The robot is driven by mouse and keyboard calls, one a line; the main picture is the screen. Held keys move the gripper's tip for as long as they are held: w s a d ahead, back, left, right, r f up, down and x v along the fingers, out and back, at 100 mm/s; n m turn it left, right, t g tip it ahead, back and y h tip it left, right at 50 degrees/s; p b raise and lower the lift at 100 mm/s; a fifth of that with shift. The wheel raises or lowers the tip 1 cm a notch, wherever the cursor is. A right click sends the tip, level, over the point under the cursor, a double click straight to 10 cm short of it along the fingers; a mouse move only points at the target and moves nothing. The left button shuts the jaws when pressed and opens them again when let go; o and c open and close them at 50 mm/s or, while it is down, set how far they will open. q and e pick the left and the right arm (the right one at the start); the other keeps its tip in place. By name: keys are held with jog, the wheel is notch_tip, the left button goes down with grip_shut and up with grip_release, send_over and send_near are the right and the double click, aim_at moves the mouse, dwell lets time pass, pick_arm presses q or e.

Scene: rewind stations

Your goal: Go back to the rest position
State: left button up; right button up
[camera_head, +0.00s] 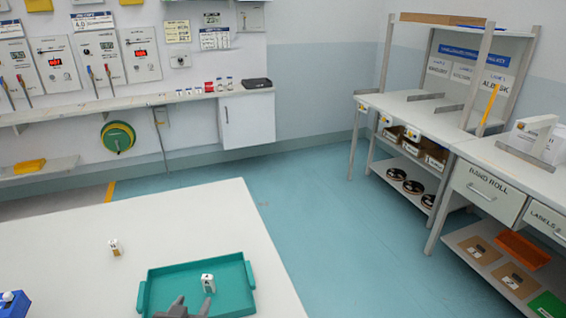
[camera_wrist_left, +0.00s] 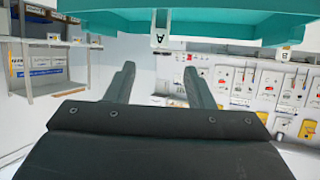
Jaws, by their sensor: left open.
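My left gripper (camera_head: 190,308) shows at the bottom edge of the head view, in front of the teal tray (camera_head: 160,276). In the left wrist view its two dark fingers (camera_wrist_left: 158,90) stand apart with nothing between them. In the left wrist view a white piece marked A (camera_wrist_left: 160,39) shows by the teal tray (camera_wrist_left: 225,27). My right gripper is in neither view.
A small white and brown block (camera_head: 115,247) stands on the white table (camera_head: 60,225), left of the tray. A blue object (camera_head: 14,304) sits at the left edge. A shelved workbench (camera_head: 415,104) stands at the right, beyond open floor (camera_head: 300,215).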

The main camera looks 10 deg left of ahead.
pick_arm(q)
jog(key=s+a+f+m+g, duration=0.1)
jog(key=s+f+g, duration=0.3)
jog(key=s, duration=0.7)
jog(key=s+a+f+g, duration=0.1)
jog(key=s+f+g, duration=0.1)
jog(key=s+g, duration=0.65)
notch_tip(320, 180, down, 23)
jog(key=s+a+t, duration=0.1)
jog(key=s+t, duration=0.1)
jog(key=s+d+f+g+h, duration=0.1)
jog(key=s+f, duration=1.4)
jog(key=f, duration=0.2)
jog(key=shift+f+g, duration=0.2)
jog(key=shift+g, duration=0.15)
jog(key=shift+s, duration=0.1)
